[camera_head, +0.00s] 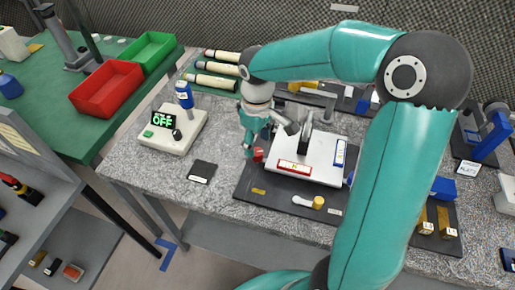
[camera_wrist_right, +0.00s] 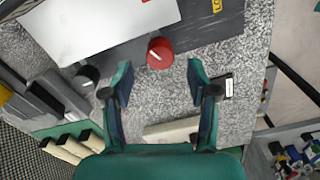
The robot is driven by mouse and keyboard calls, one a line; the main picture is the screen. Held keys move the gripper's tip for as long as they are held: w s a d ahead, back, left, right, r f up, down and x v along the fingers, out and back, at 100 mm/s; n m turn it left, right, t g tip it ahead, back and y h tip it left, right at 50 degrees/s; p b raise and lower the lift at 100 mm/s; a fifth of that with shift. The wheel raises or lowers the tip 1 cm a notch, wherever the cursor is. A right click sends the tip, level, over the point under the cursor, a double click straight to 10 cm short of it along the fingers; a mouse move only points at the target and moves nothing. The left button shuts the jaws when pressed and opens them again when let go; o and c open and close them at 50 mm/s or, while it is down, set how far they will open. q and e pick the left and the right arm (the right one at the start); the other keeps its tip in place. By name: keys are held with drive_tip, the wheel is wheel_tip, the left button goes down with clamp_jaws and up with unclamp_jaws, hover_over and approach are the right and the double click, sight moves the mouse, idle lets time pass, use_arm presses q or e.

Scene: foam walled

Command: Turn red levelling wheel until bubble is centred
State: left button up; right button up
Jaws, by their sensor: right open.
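The red levelling wheel (camera_head: 258,155) sits at the left front corner of the white levelling plate (camera_head: 318,150). It also shows in the right wrist view (camera_wrist_right: 160,52), with a pale mark on top. My right gripper (camera_head: 250,147) is just left of the wheel, pointing down. In the right wrist view the gripper (camera_wrist_right: 159,68) is open, and its fingertips lie on either side of the wheel in the picture, with clear gaps. A red-framed vial (camera_head: 294,167) and a blue-framed vial (camera_head: 340,152) lie on the plate. Their bubbles are too small to read. My left gripper is not in view.
A yellow knob (camera_head: 318,202) is on the dark base mat (camera_head: 260,203) in front. A black knob (camera_wrist_right: 86,77) stands beside the plate. A white device with an OFF display (camera_head: 172,132) and a dark pad (camera_head: 201,172) stand left. Bare bench lies between.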

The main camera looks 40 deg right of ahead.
sight(257, 151)
drive_tip(key=shift+f, duration=1.75)
clamp_jaws()
drive_tip(key=shift+n, duration=0.9)
unclamp_jaws()
wheel_tip(257, 151, up, 12)
